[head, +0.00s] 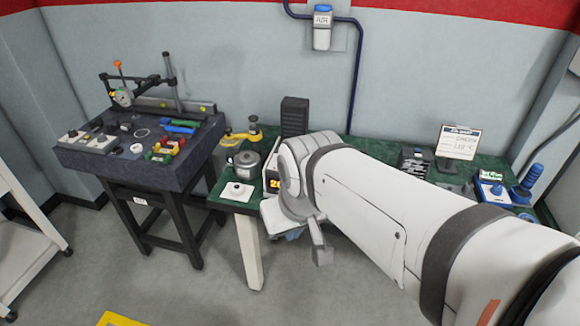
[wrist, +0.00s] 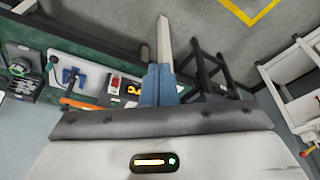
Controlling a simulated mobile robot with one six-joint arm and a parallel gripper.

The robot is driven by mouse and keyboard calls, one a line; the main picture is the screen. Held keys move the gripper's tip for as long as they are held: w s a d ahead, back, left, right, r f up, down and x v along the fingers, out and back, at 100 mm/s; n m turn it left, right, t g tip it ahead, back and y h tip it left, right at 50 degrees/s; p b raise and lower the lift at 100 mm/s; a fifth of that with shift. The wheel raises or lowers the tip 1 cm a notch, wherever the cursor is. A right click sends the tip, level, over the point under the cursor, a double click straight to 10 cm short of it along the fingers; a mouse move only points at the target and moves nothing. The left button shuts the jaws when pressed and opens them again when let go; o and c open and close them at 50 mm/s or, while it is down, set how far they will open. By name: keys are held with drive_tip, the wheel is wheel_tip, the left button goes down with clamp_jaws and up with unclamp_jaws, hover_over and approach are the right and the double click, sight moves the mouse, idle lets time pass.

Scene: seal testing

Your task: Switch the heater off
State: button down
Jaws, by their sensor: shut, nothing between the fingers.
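A pale control box with yellow digits (head: 272,183), which looks like the heater's controller, stands on the green bench and is partly hidden by my arm in the head view. In the wrist view the box face (wrist: 118,90) shows a red switch and yellow digits, just left of my fingers. I cannot tell the switch's position. My gripper (wrist: 159,68) is shut and empty, its blue-grey fingers together and apart from the switch in the picture. In the head view my wrist hides most of the gripper.
A round metal pot (head: 244,163) and a white push-button box (head: 237,191) are beside the controller, with a black tower (head: 293,117) behind. A dark tool table (head: 75,162) is at left. A blue-handled device (head: 527,182) is at right. Open floor lies in front.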

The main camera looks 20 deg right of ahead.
drive_tip(key=w+d+f+n+t+h+b, duration=0.1)
drive_tip(key=w+d+f+n+t+b, duration=0.25)
drive_tip(key=w+d+f, duration=0.4)
drive_tip(key=w+d+f+n+t+h+b, duration=0.1)
drive_tip(key=w+d+f+n+t+b, duration=0.3)
drive_tip(key=w+f, duration=0.65)
wheel_tip(320, 180, down, 11)
drive_tip(key=w+d+n+t+y+b, duration=0.2)
drive_tip(key=w+n+t+y+b, duration=0.1)
drive_tip(key=n+t+y+b, duration=0.2)
drive_tip(key=shift+t+b, duration=0.95)
drive_tip(key=shift+b, duration=0.3)
drive_tip(key=shift+n, duration=0.25)
